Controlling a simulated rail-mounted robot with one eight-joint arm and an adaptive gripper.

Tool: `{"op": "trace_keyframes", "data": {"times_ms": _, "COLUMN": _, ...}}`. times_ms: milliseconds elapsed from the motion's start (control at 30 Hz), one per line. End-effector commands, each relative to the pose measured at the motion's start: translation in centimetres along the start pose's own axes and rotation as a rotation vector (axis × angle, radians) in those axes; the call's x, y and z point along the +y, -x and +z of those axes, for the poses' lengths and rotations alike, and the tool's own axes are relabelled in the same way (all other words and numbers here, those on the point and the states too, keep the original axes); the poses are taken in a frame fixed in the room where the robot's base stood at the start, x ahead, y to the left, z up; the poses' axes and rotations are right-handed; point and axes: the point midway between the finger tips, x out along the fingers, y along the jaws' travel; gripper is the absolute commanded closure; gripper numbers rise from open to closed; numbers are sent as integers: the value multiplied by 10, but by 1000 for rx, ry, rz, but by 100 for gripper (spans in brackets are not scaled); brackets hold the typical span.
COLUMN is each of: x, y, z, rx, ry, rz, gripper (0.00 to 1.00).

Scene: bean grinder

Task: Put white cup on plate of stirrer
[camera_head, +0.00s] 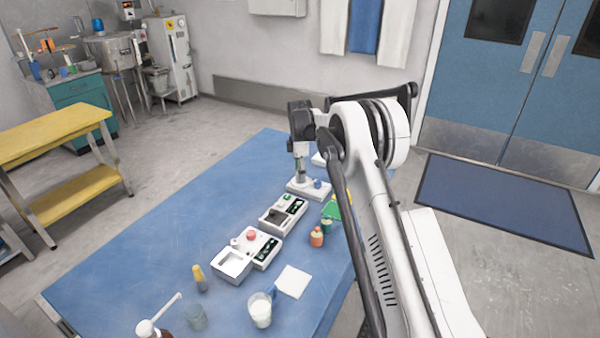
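A whitish cup (260,311), apparently with white contents, stands upright near the table's front edge; it is the likeliest white cup. Several white devices run up the table, and I cannot tell for sure which is the stirrer. One white base with a blue knob (309,189) is at the far end. Another has a dark top (283,214). The nearest has a square pan and a red knob (249,253). My gripper (300,178) points down just over the far white base, well away from the cup. Its fingers are too small to read, and I cannot tell if it holds anything.
An orange bottle (317,237) stands right of the devices. The blue table's (150,238) left side is clear.

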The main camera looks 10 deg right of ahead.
Motion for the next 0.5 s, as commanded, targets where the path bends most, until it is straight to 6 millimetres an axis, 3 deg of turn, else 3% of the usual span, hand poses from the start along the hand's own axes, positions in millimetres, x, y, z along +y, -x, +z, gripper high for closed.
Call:
{"op": "trace_keyframes", "data": {"times_ms": 267, "x": 0, "y": 5, "z": 0, "rx": 0, "ry": 0, "rz": 0, "gripper": 50}}
{"op": "trace_keyframes", "data": {"times_ms": 500, "x": 0, "y": 44, "z": 0, "rx": 0, "ry": 0, "rz": 0, "gripper": 50}}
